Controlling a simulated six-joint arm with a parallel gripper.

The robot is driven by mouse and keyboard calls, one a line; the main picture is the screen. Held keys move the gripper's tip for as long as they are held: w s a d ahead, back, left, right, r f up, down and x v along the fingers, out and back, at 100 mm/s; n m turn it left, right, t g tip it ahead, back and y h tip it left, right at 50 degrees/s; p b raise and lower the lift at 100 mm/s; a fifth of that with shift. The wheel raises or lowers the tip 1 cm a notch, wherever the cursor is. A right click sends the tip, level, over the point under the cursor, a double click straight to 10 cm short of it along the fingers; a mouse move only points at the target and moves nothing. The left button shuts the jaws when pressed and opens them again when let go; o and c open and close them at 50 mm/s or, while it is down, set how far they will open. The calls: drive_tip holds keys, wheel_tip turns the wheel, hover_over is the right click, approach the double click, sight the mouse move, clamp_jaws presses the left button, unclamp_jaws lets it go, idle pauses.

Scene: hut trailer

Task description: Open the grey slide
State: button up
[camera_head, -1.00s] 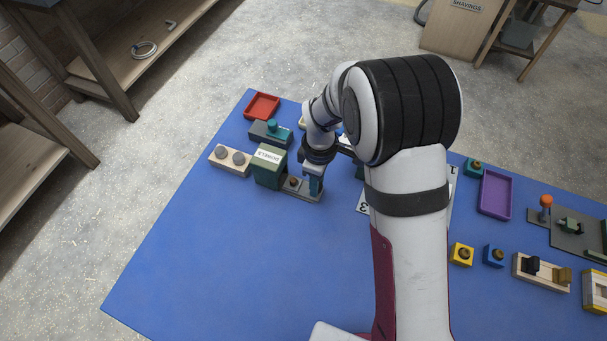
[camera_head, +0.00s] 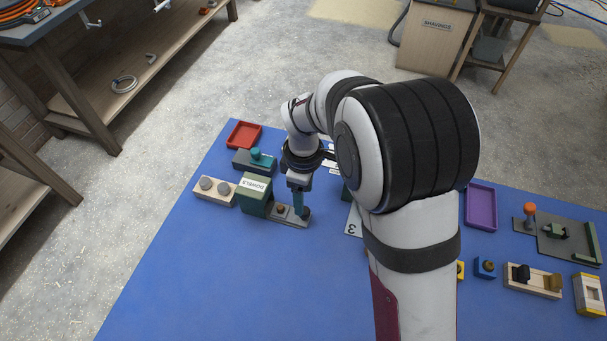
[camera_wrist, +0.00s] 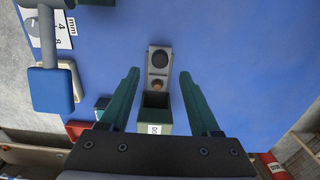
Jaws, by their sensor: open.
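A grey strip (camera_head: 295,218) lies on the blue mat and runs out from under a green box (camera_head: 255,194) labelled DOWELS. A brown peg (camera_head: 281,209) stands on the strip near the box. In the wrist view the strip (camera_wrist: 150,71) also bears a dark round spot or disc (camera_wrist: 160,58) at its far end; I cannot tell if it is a hole. My gripper (camera_wrist: 159,76) is open, its two teal fingers on either side of the strip and peg, touching neither as seen there. In the head view its fingers (camera_head: 298,205) are over the strip's right part.
A grey block with a teal knob (camera_head: 256,158), a red tray (camera_head: 244,134) and a pale block with two grey discs (camera_head: 214,190) stand near the green box. The mat (camera_head: 200,285) in front is clear. A purple tray (camera_head: 480,207) lies right.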

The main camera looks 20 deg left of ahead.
wheel_tip(320, 180, up, 10)
idle(0.4)
drive_tip(key=s+d+r+m+y, duration=0.1)
drive_tip(key=s+d+r+m, duration=0.2)
drive_tip(key=s+d+m, duration=0.3)
drive_tip(key=s+d+r+m, duration=0.2)
drive_tip(key=s+d+m, duration=0.2)
drive_tip(key=d+m, duration=0.35)
drive_tip(key=s+d+f+m, duration=0.2)
drive_tip(key=s+d+m, duration=0.3)
drive_tip(key=s+m, duration=0.5)
drive_tip(key=shift+s+d+y, duration=0.15)
drive_tip(key=shift+s+y, duration=0.2)
drive_tip(key=shift+y, duration=0.05)
drive_tip(key=shift+f, duration=0.1)
